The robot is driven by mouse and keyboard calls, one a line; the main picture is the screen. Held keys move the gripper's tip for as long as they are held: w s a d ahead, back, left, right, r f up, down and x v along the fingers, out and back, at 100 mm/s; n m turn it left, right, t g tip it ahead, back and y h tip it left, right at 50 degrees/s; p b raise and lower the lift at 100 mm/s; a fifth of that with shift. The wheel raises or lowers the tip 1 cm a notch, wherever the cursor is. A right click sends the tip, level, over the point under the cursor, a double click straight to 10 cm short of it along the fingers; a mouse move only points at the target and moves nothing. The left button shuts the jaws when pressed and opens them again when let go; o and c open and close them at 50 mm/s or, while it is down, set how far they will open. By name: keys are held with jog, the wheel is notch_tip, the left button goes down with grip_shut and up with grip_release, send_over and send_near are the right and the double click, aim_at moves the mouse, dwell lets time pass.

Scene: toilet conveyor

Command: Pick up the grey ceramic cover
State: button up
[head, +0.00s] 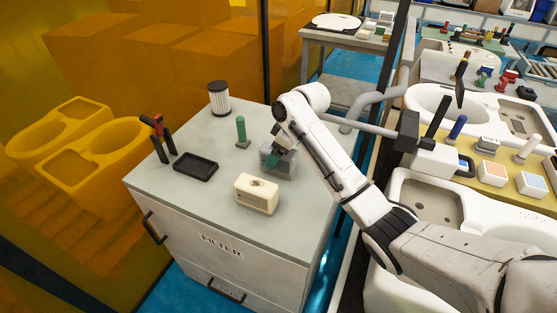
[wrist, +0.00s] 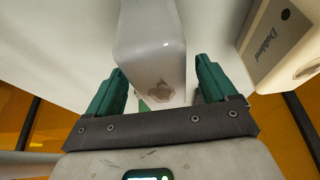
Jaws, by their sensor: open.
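A grey, box-shaped piece with rounded edges, which looks like the grey ceramic cover (head: 287,168), stands on the top of the filter cabinet (head: 215,215). In the wrist view the grey cover (wrist: 150,40) fills the upper middle, with a worn patch on its near end. My gripper (head: 273,158) is at the cover in the head view and hides part of it. In the wrist view my gripper (wrist: 160,70) is open, its green fingers to either side of the cover's near end. I cannot tell whether either finger touches it.
A cream box (head: 257,194) stands close in front of the cover; it also shows at the right of the wrist view (wrist: 285,40). A green-handled piece (head: 241,132), a pleated filter (head: 219,98), a black tray (head: 195,166) and red-and-black pliers (head: 160,138) share the cabinet top.

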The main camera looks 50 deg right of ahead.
jog(key=shift+f, duration=0.1)
jog(key=c, duration=1.3)
jog(key=shift+r, duration=0.2)
jog(key=shift+r, duration=0.3)
notch_tip(320, 180, up, 2)
jog(key=shift+r+b, duration=0.2)
jog(key=shift+b, duration=0.35)
jog(key=s+r+p, duration=0.2)
jog(key=s+r, duration=0.1)
jog(key=s, duration=0.1)
jog(key=s+a+r+p, duration=0.1)
jog(key=s+r+p, duration=0.1)
jog(key=s, duration=0.3)
jog(key=s+a+r+p, duration=0.1)
jog(key=s+r+p, duration=0.2)
jog(key=s+r, duration=0.1)
jog(key=shift+s+a+r, duration=0.2)
jog(key=shift+s+r, duration=0.2)
jog(key=shift+r, duration=0.2)
